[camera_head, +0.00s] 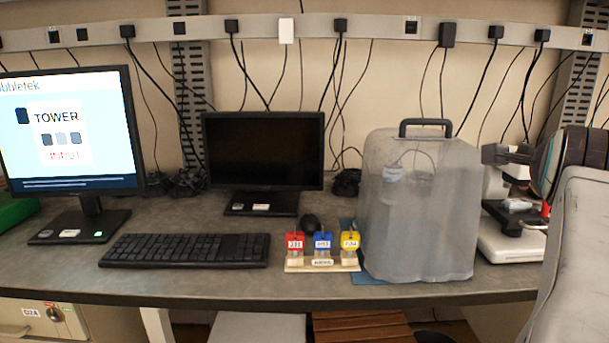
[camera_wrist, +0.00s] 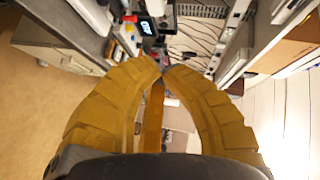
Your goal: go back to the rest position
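My gripper (camera_wrist: 164,70) shows in the wrist view as two curved, ribbed yellow fingers. Their tips come together near the upper middle of the picture, and I see nothing held between them. A bowed gap lies between the fingers lower down, with floor and furniture behind it. The wrist view looks along the room, with a bench side at the left and shelving at the right. In the head view, a grey part of my arm (camera_head: 575,265) fills the right edge. The fingers cannot be made out there.
The bench (camera_head: 200,290) holds a lit monitor (camera_head: 70,100), a dark monitor (camera_head: 263,150), a keyboard (camera_head: 185,250), a small stand with red, blue and yellow tags (camera_head: 322,262), and a covered grey machine (camera_head: 420,210). White equipment (camera_head: 510,245) stands beside my arm. The bench's front left is clear.

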